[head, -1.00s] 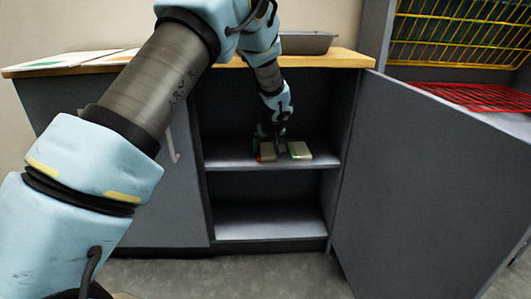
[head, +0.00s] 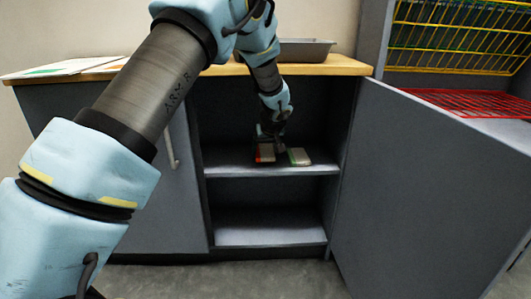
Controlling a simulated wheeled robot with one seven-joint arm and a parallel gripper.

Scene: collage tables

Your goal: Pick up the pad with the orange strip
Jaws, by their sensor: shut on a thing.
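A pad with an orange-red strip (head: 266,153) is on the upper shelf inside the open cabinet, its strip along the left edge. My gripper (head: 268,146) reaches down into the cabinet and is shut on this pad; its fingers are small and dark here. I cannot tell whether the pad is clear of the shelf. A second pad with a green strip (head: 300,157) lies on the shelf just to the right, apart from my gripper.
The upper shelf (head: 228,169) is bare at its front left, and the lower shelf (head: 265,233) is empty. The open door (head: 430,190) stands at right. A grey tray (head: 305,50) and papers (head: 65,68) lie on the worktop (head: 340,67). A red rack (head: 460,100) is at far right.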

